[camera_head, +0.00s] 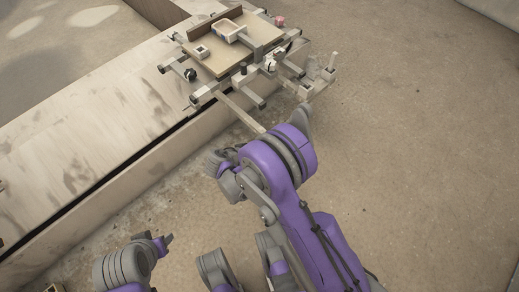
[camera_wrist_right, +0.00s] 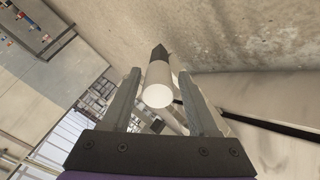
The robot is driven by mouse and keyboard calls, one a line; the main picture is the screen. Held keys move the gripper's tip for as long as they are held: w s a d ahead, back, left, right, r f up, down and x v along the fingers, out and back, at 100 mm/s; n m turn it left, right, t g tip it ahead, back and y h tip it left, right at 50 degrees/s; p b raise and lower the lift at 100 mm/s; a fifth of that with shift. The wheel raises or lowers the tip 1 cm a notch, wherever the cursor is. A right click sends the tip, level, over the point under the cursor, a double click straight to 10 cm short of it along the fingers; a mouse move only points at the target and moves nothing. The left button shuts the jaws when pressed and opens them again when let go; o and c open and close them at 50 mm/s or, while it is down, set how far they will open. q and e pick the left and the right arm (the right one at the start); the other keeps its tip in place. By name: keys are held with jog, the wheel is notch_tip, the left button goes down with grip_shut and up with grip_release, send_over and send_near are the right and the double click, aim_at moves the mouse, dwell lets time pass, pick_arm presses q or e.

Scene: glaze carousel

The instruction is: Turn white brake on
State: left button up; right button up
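In the right wrist view a white cylinder with a dark far end (camera_wrist_right: 158,92), which looks like the white brake's handle, lies between the fingers of my right gripper (camera_wrist_right: 160,98). The fingers are apart, one on each side of it, and I see no clear contact. In the head view a small white part (camera_head: 270,63) shows on the front of the carousel frame (camera_head: 245,72); I cannot tell whether it is the same piece. My right gripper's fingers are hidden behind my purple arm there. My left gripper (camera_head: 168,240) is low at the left, away from the frame, its opening unclear.
The frame carries a flat board with a shallow tray (camera_head: 229,30) and several bars and knobs sticking out. A long pale bench or ledge (camera_head: 90,120) runs along the left. The floor (camera_head: 430,130) at the right is clear.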

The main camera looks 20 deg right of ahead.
jog(key=shift+o, duration=0.6)
pick_arm(q)
jog(key=p+v, duration=0.2)
jog(key=shift+w+r+p, duration=0.15)
jog(key=shift+r+p, duration=0.05)
jog(key=shift+p, duration=0.2)
pick_arm(e)
jog(key=v, duration=1.1)
jog(key=s+d+r+n+g+y, duration=0.1)
jog(key=s+d+r+n+y, duration=0.2)
jog(key=s+d+r+y, duration=0.35)
jog(key=s+r+n+t+y, duration=0.1)
jog(key=s+r, duration=0.2)
jog(key=s, duration=0.4)
jog(key=s+r+n+y, duration=0.1)
jog(key=s+r+y, duration=0.15)
jog(key=s, duration=0.45)
pick_arm(q)
notch_tip(320, 180, up, 27)
jog(key=w+t+p, duration=0.1)
jog(key=p, duration=2.2)
jog(key=shift+p, duration=0.35)
pick_arm(e)
notch_tip(320, 180, up, 27)
jog(key=t, duration=0.1)
jog(key=shift+w+d+r+t+h, duration=0.2)
jog(key=shift+w+d+t+h, duration=0.1)
jog(key=shift+w+d, duration=0.15)
